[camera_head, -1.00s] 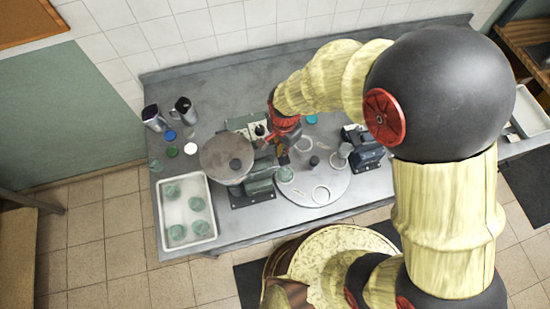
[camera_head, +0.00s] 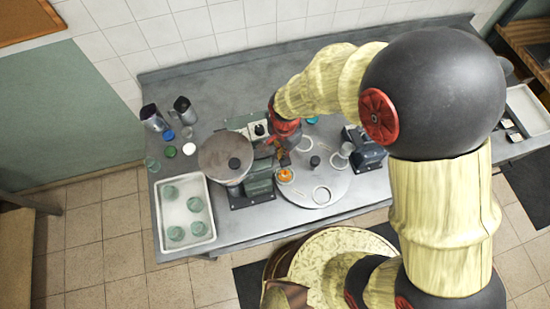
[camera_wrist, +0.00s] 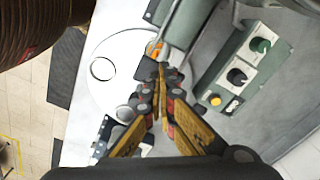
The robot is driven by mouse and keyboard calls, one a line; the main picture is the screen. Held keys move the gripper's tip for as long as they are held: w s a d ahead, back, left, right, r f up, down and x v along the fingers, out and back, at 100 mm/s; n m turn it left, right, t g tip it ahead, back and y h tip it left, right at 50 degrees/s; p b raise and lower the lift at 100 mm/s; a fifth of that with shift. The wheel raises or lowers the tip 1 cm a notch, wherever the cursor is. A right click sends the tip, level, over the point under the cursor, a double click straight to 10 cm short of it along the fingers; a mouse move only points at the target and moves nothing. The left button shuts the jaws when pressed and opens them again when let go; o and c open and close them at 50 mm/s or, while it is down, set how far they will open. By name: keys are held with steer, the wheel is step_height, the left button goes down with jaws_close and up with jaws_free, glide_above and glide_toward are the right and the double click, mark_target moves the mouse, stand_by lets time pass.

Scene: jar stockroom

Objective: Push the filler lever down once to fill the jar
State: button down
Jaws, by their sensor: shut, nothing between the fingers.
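The filler has a grey round hopper (camera_head: 226,150) and a green body (camera_head: 259,181). The jar (camera_head: 285,175) stands on the round turntable beside the filler body and shows orange inside. In the wrist view part of the orange jar (camera_wrist: 154,50) shows beyond my fingertips. My gripper (camera_wrist: 160,72) is shut and empty, its tips against or just over a dark block (camera_wrist: 146,68) that looks like the lever's end; contact is hard to tell. In the head view my gripper (camera_head: 281,152) is just above the jar, and the lever is mostly hidden.
The turntable (camera_head: 338,184) has round seats. A control box with knobs (camera_wrist: 240,75) is beside my gripper. A white tray (camera_head: 158,226) of green jars is at left, with lids (camera_head: 189,149) and two dark jugs (camera_head: 184,108) behind it. A second dark machine (camera_head: 368,152) stands at right.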

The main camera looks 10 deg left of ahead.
steer(key=shift+d+f+b, duration=0.2)
steer(key=shift+f+b, duration=0.95)
steer(key=shift+f, duration=0.65)
steer(key=shift+r, duration=0.2)
steer(key=shift+r+p, duration=2.2)
steer(key=shift+r, duration=1)
steer(key=shift+w, duration=0.1)
step_height(320, 180, up, 5)
steer(key=p, duration=0.3)
